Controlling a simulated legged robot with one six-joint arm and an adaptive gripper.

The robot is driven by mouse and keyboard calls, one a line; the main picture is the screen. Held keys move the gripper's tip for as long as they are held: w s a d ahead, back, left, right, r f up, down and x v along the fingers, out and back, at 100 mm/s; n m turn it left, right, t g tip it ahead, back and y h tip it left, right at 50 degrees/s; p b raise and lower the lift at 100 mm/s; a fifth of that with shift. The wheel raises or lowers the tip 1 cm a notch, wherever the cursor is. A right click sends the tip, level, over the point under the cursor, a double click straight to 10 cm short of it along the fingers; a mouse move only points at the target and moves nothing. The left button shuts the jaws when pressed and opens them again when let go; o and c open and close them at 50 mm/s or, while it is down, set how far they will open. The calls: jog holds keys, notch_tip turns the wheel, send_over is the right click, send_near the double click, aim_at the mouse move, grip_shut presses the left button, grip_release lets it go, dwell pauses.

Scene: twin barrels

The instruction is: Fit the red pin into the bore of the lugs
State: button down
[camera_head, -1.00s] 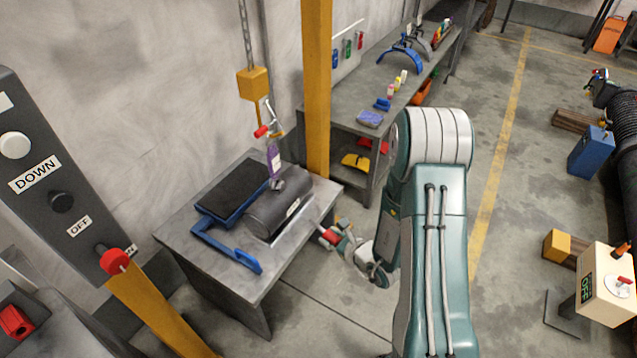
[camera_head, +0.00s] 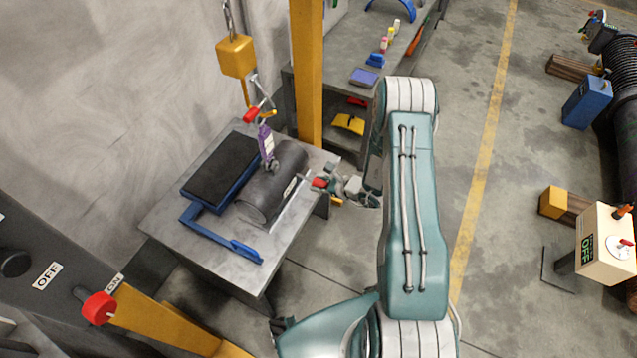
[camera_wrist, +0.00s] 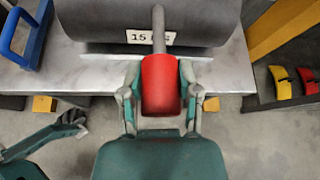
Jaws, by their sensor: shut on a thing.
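The red pin (camera_wrist: 160,84), with a thick red head and a thin grey shank, is held between the two fingers of my gripper (camera_wrist: 160,72). In the wrist view its shank points up the picture, across the barrel's label. In the head view the pin's red head (camera_head: 319,183) shows at my gripper (camera_head: 325,184), right of the dark barrel (camera_head: 268,186) and apart from it. Small grey lugs (camera_head: 273,167) stand on top of the barrel, at the lower end of a purple hanging piece (camera_head: 266,143). Their bore cannot be made out.
The barrel lies on a grey table (camera_head: 165,228) with a blue-framed dark pad (camera_head: 222,170). A yellow hoist block (camera_head: 236,57) and hook hang above. A yellow post (camera_head: 306,75) stands behind the table. A control box with a red knob (camera_head: 98,308) is at lower left.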

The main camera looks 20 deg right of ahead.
aim_at(277, 168)
jog(key=shift+w+a, duration=0.3)
jog(key=shift+a, duration=0.15)
jog(key=shift+w+a, duration=1.7)
jog(key=shift+w, duration=0.05)
jog(key=shift+w+a+r, duration=0.1)
jog(key=shift+w+a, duration=2.35)
jog(key=shift+a, duration=0.05)
dwell(1.2)
jog(key=shift+c, duration=1.1)
grip_release()
jog(key=v, duration=1.2)
